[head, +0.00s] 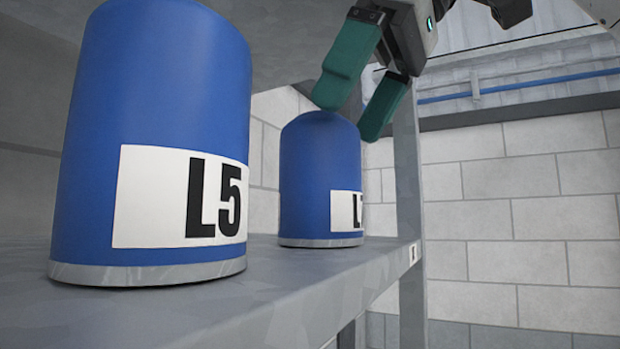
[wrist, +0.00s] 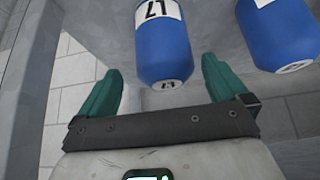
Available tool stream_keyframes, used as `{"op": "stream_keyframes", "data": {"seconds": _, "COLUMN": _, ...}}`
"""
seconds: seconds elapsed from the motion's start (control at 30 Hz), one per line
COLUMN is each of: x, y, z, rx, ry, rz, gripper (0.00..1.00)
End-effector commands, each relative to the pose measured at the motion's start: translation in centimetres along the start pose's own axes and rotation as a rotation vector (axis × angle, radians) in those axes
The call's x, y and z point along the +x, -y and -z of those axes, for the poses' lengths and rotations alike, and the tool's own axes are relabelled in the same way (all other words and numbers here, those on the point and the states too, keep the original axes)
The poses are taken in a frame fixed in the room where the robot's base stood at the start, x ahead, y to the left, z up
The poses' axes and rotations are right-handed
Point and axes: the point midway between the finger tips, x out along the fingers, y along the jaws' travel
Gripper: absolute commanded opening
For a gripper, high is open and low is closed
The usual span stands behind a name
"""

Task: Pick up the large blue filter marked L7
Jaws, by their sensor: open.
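The large blue filter marked L7 (head: 315,185) stands upright on the grey shelf (head: 300,280), with only part of its white label showing in the head view. It also shows upside down in the wrist view (wrist: 162,48), with L7 on its label and top. My gripper (head: 351,117) is open at the top of this filter. In the head view one green finger overlaps the filter's top edge and the other is to its right. In the wrist view the filter's top lies ahead, between the spread fingertips (wrist: 161,68). I cannot tell whether a finger touches it.
A blue filter marked L5 (head: 155,130) stands nearer on the same shelf, left of L7 in the head view; it is at right in the wrist view (wrist: 282,35). A grey shelf post (head: 409,210) stands right of L7. Another shelf surface (head: 285,35) is overhead.

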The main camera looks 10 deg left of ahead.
Motion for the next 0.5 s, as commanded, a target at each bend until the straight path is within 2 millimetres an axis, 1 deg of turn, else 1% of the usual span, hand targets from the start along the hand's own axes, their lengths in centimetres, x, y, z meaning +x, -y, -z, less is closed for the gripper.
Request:
{"op": "stream_keyframes", "data": {"seconds": 0.03, "x": 0.6, "y": 0.0, "z": 0.0, "rx": -0.002, "ry": 0.0, "rz": 0.002, "gripper": 1.0}}
{"op": "stream_keyframes", "data": {"seconds": 0.17, "x": 1.9, "y": 0.1, "z": 0.1, "rx": -0.002, "ry": 0.0, "rz": 0.002, "gripper": 1.0}}
{"op": "stream_keyframes", "data": {"seconds": 0.4, "x": 5.1, "y": 0.4, "z": 0.1, "rx": 0.0, "ry": 0.0, "rz": -0.001, "gripper": 1.0}}
{"op": "stream_keyframes", "data": {"seconds": 0.5, "x": 5.8, "y": 0.4, "z": 0.2, "rx": 0.001, "ry": -0.001, "rz": 0.0, "gripper": 1.0}}
